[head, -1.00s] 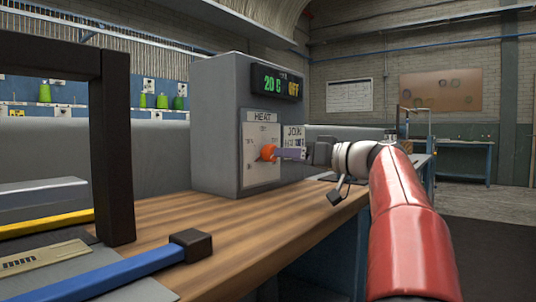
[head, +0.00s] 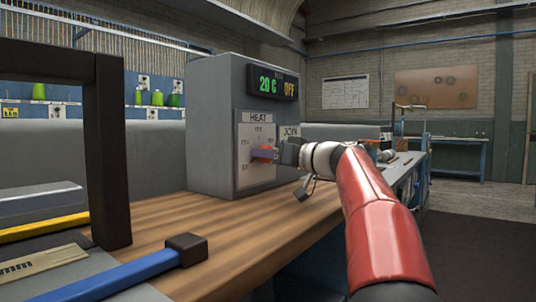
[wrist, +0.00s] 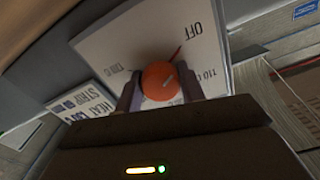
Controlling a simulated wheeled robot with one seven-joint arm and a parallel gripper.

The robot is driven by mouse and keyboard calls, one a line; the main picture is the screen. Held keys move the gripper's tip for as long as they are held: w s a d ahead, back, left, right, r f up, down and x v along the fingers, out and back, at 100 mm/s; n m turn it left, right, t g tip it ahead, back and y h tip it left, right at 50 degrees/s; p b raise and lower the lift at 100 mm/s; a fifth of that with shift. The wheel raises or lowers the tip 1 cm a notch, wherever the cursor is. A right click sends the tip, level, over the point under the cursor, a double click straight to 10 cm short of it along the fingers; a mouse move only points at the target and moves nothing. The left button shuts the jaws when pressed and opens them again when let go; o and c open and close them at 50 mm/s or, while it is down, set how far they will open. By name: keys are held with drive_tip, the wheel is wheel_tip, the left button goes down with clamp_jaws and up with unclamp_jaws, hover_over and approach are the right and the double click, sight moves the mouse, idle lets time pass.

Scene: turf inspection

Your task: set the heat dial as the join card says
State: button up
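The orange heat dial (head: 264,153) sits on a white panel (head: 257,176) marked HEAT, on the front of a grey box (head: 215,130). My gripper (head: 270,153) is at the dial. In the wrist view, its two fingers (wrist: 161,85) stand on either side of the round dial (wrist: 160,82), very close to it; I cannot tell whether they press on it. The panel shows OFF, a 110 C mark and a red line. The join card (head: 291,131) is right of the panel, mostly hidden by my gripper; in the wrist view (wrist: 80,108) its lettering is only partly legible.
The display (head: 273,83) on the box reads 20 C and OFF. The box stands on a wooden bench (head: 240,225). A dark frame (head: 108,150) and a blue bar with a dark end (head: 130,272) are at the left. The bench wood before the box is clear.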

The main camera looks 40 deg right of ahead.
drive_tip(key=shift+c, duration=1.2)
drive_tip(key=m, duration=0.4)
drive_tip(key=shift+a+m, duration=0.1)
drive_tip(key=shift+m, duration=0.3)
drive_tip(key=m+p, duration=0.1)
drive_tip(key=m, duration=0.5)
drive_tip(key=shift+a+r+p, duration=0.1)
drive_tip(key=shift+r+p, duration=0.1)
drive_tip(key=shift+p, duration=0.15)
drive_tip(key=m+p, duration=0.1)
drive_tip(key=m, duration=0.1)
drive_tip(key=m+p, duration=0.1)
drive_tip(key=m, duration=0.1)
drive_tip(key=m+p, duration=0.2)
drive_tip(key=shift+r+m, duration=0.25)
drive_tip(key=shift+m, duration=0.15)
drive_tip(key=m+p, duration=0.5)
drive_tip(key=m, duration=0.1)
drive_tip(key=shift+r, duration=0.1)
